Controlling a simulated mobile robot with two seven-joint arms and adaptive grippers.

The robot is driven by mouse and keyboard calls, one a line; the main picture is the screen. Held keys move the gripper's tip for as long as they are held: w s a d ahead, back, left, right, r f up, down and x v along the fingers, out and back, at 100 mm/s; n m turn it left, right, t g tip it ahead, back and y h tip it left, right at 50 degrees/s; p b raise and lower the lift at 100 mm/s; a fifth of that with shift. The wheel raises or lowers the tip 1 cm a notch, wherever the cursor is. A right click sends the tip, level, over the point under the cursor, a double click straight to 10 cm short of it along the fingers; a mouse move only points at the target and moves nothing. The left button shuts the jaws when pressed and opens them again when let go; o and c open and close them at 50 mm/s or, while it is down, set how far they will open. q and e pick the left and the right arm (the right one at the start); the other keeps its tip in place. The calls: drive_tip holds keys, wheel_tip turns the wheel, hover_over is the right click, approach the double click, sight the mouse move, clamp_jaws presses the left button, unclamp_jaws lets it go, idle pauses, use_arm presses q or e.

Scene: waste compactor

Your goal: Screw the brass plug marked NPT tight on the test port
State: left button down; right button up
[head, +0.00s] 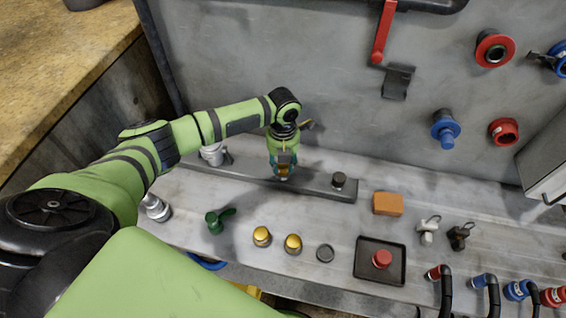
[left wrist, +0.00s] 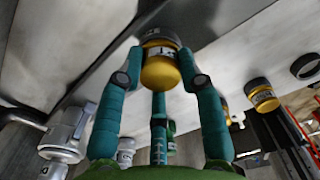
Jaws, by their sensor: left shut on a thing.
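My left gripper (head: 283,172) points down over the long dark grey bar (head: 313,185) at the back of the bench. In the left wrist view, its teal fingers (left wrist: 161,78) are shut around a brass plug (left wrist: 160,72). The plug's pale label is too small to read surely. Its upper end in that view is at a dark round collar next to the bar; I cannot tell how far it is seated. Two more brass-topped plugs stand on the bench, one to the left (head: 262,237) and one to the right (head: 293,243). My right gripper is not in view.
A dark round fitting (head: 338,180) stands on the bar's right end. An orange block (head: 387,204), a black ring (head: 325,253), a green-handled part (head: 217,222) and a tray (head: 365,273) with a red cap (head: 382,258) lie in front. Hoses and couplings crowd the front right.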

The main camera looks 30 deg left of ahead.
use_arm(q)
drive_tip(key=shift+m, duration=1.1)
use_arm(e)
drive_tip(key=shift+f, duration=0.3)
use_arm(q)
drive_tip(key=c, duration=0.7)
unclamp_jaws()
drive_tip(key=shift+c, duration=0.2)
drive_tip(key=shift+c, duration=0.4)
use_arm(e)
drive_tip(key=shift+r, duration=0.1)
